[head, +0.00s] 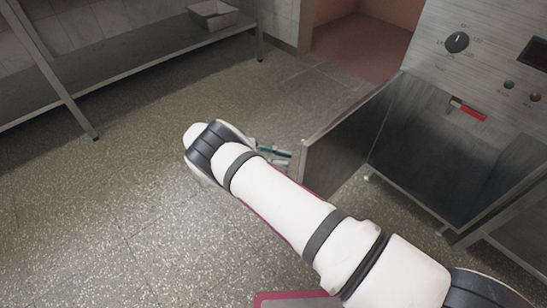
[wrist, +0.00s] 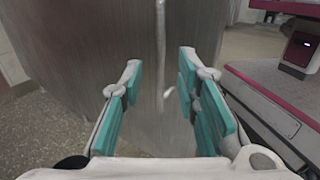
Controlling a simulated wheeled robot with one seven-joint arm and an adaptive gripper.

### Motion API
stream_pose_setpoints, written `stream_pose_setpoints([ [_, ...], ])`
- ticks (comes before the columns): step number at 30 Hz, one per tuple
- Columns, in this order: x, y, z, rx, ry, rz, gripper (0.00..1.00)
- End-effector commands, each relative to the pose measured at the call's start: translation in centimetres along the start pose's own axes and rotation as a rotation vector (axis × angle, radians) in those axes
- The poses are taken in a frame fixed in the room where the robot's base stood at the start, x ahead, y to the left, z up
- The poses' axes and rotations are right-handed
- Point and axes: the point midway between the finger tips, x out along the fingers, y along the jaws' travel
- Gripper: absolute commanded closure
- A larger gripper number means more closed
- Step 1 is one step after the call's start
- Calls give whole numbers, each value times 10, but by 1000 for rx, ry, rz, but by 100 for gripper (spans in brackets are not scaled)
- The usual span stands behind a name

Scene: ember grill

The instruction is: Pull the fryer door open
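The fryer door (head: 345,140) is a grey metal panel. In the head view it stands swung out from the fryer body (head: 440,140), with the dark inside of the cabinet showing. My gripper (head: 275,152) is beside the door's free edge, partly hidden by my arm. In the wrist view my gripper (wrist: 160,90) has its teal fingers wide apart, facing the brushed metal of the door (wrist: 90,60). A thin, light vertical strip, perhaps the door's handle or edge (wrist: 161,45), shows between the fingers. I see no grip on it; contact cannot be told.
A red-handled valve (head: 468,108) is in the fryer cabinet, below a dark knob (head: 457,42). A steel shelf (head: 120,75) with a metal pan (head: 212,15) runs along the back left. The speckled floor (head: 100,200) to the left is clear.

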Motion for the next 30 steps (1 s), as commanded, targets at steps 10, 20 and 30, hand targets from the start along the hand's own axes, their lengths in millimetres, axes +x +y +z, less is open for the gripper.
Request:
stream_pose_setpoints([
  [10,-16,-1,1,3,7,13,71],
  [20,-21,-1,1,1,13,20,71],
  [30,-21,-1,1,1,13,19,71],
])
